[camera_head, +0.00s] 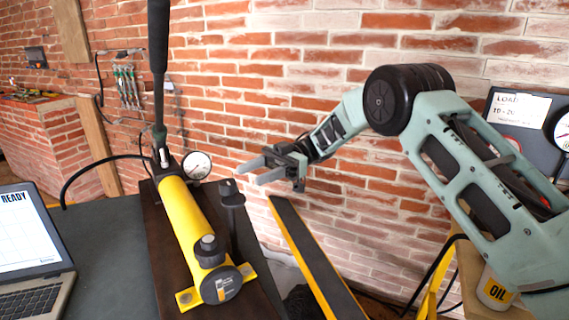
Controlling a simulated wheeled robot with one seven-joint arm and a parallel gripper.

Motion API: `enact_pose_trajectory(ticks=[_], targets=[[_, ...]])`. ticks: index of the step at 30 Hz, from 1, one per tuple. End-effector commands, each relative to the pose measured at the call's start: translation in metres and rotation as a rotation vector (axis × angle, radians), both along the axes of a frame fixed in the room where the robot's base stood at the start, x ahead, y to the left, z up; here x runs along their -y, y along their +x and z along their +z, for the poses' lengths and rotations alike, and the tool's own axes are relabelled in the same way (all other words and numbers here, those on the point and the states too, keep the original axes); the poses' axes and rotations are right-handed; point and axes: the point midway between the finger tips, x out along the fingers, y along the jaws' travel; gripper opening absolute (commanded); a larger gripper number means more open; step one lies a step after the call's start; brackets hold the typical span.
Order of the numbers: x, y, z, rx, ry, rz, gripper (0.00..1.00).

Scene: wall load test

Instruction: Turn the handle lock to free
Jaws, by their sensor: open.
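A yellow hand pump (190,225) lies on a dark board, its upright black handle (158,60) rising from the far end. A round pressure gauge (197,165) sits beside the handle's base. A black post with a knob on top (231,188) stands right of the pump. Another dark knob (208,243) sits on the pump's near end. I cannot tell for certain which part is the handle lock, or its setting. My gripper (250,173) is open and empty, fingers pointing left, in the picture just above and right of the post's knob. It appears apart from it.
A laptop (30,255) showing "READY" stands at the left on a dark table (112,245). A black hose (90,170) arches behind it. A yellow-edged black beam (315,260) runs right of the pump. An oil can (494,290) stands at lower right. A brick wall closes the back.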

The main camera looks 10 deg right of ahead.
Motion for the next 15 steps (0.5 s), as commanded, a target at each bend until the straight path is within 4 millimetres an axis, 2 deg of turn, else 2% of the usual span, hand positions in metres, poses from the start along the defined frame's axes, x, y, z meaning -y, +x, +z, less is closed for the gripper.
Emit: enact_pose_trajectory(ticks=[3,9,15], targets=[[0.025,0.016,-0.002,0.002,0.000,-0.004,0.51],[0.061,0.036,-0.002,0.002,0.000,-0.002,0.51],[0.080,0.047,0.000,-0.001,0.001,0.000,0.51]])
